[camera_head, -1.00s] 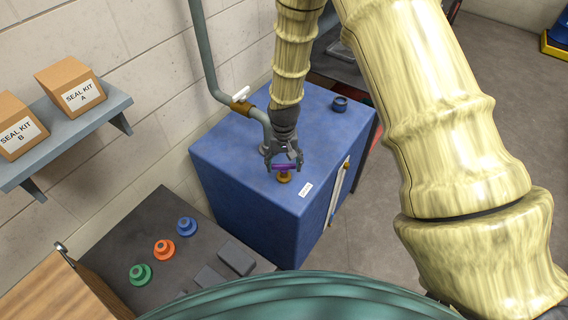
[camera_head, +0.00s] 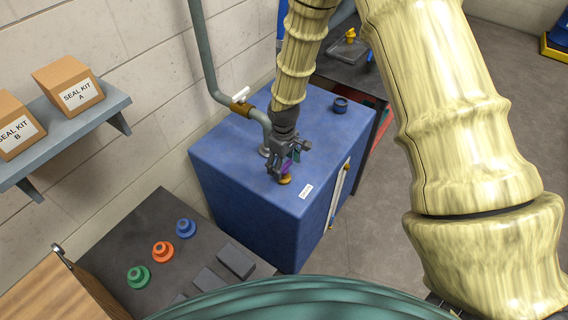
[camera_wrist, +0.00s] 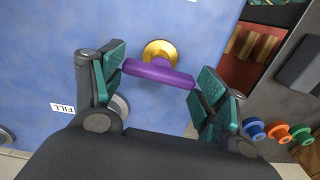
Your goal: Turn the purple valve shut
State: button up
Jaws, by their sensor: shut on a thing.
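The purple valve (camera_head: 287,166) is a bar handle on a brass base, on top of the blue tank (camera_head: 230,150). In the wrist view the purple bar (camera_wrist: 158,75) spans between the fingers, in front of its round brass flange (camera_wrist: 160,52). My gripper (camera_wrist: 159,80) is shut on the bar, with a green pad at each end of it. In the head view my gripper (camera_head: 285,165) points down over the valve and partly hides it.
A grey pipe with a white-handled brass valve (camera_head: 240,103) runs down the wall into the tank beside my arm. A dark blue cap (camera_head: 340,104) sits at the tank's far right. Green, orange and blue knobs (camera_head: 162,252) stand on the dark bench at front left.

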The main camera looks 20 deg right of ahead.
aim_at(285, 166)
jog(key=shift+n, duration=0.6)
jog(key=o, duration=1)
jog(key=shift+r, duration=0.1)
notch_tip(285, 166, up, 12)
jog(key=shift+f, duration=0.15)
jog(key=shift+s+d, duration=0.1)
dwell(0.4)
